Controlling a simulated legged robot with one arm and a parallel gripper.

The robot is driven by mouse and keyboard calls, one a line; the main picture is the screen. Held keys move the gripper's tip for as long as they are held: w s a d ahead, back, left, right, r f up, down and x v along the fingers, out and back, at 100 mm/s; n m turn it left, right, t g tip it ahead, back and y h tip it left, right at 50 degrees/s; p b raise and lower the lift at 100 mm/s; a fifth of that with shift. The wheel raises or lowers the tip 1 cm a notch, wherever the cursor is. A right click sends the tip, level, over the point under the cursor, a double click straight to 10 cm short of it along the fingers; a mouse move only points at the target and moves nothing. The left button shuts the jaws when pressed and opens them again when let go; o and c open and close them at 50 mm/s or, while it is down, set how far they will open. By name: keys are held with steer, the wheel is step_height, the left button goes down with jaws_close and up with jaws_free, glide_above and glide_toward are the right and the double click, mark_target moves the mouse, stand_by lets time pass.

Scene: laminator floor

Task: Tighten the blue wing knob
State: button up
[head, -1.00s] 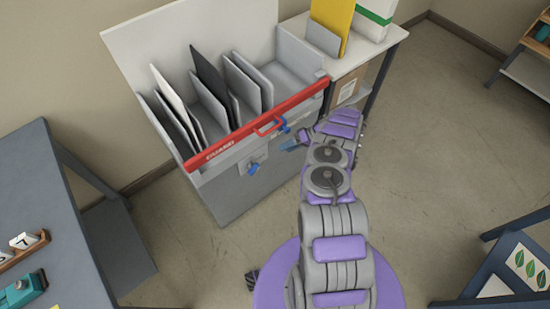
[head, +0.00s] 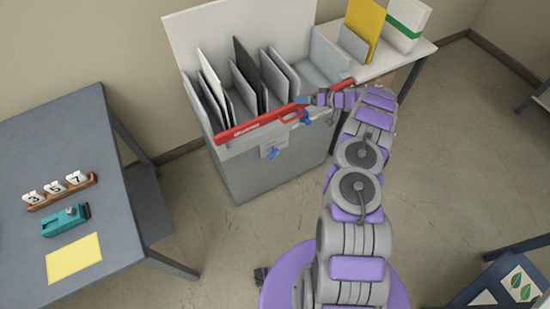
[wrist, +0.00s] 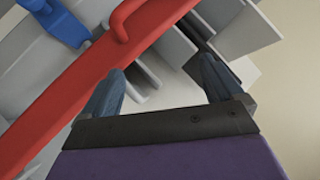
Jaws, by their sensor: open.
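Two blue parts show on the front of the grey slotted rack (head: 245,178). One blue wing-shaped knob (head: 272,153) sits on a small plate on the front. The other blue part (head: 305,117) is just below the red bar (head: 255,125), near its handle. I cannot tell which is the task's knob. My gripper (head: 303,99) is at the bar's right part, above the second blue part. In the wrist view my gripper (wrist: 162,82) is open and empty, with the red bar (wrist: 85,85) beside its left finger. A blue part (wrist: 62,22) shows beyond the bar at top left.
Grey and dark panels (head: 245,72) stand in the rack's slots behind the bar. A white side table (head: 400,55) with a yellow board is at the right. A grey table (head: 110,215) with a teal device stands at the left. The floor between is clear.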

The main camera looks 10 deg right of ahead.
steer(key=w+a+r+m+t+h+b, duration=0.1)
steer(key=w+r+t+h+b, duration=0.2)
steer(key=r, duration=0.7)
steer(key=w+a+r+m+t+h, duration=0.1)
steer(key=w+r+t+h, duration=0.3)
steer(key=r, duration=0.6)
steer(key=s+a+g+h+b, duration=0.3)
steer(key=s+g, duration=0.4)
steer(key=s, duration=1.1)
steer(key=n+t+y+b, duration=0.2)
steer(key=n+t, duration=0.4)
steer(key=n, duration=0.2)
glide_toward(274, 156)
steer(key=b+x, duration=0.4)
steer(key=x, duration=0.5)
steer(key=shift+w+f, duration=0.1)
steer(key=shift+w, duration=0.25)
steer(key=shift+c, duration=0.2)
